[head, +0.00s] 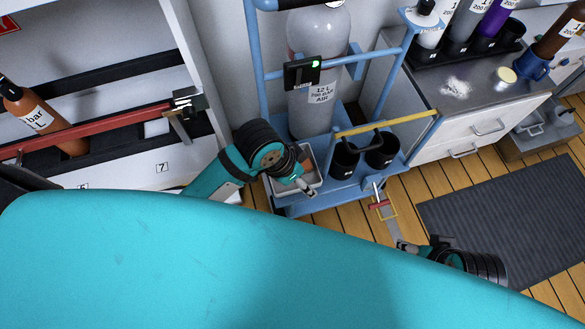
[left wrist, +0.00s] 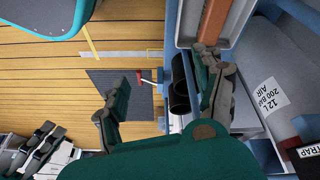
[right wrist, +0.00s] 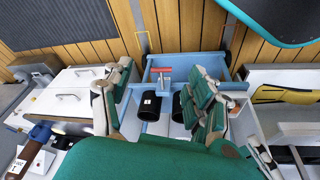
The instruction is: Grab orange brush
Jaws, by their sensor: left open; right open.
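An orange-brown item (left wrist: 210,22) lies in a light grey tray (left wrist: 186,30) at the top of the left wrist view. It may be the orange brush, but no bristles show and it is partly cut off. In the head view the tray (head: 316,180) sits on the blue trolley, partly hidden by my left arm. My left gripper (head: 305,186) is over the tray; its fingers (left wrist: 163,98) are spread and empty. My right gripper (head: 425,246) is open and empty, low at the right of the trolley; its fingers (right wrist: 160,95) are wide apart.
The blue trolley (head: 290,210) carries a grey air cylinder (head: 318,60), two black cups (head: 344,158) and a yellow bar (head: 385,125). A red-handled part (right wrist: 160,71) sticks out at its edge. A counter (head: 470,90) with bottles stands right. A dark mat (head: 510,215) lies on the floor.

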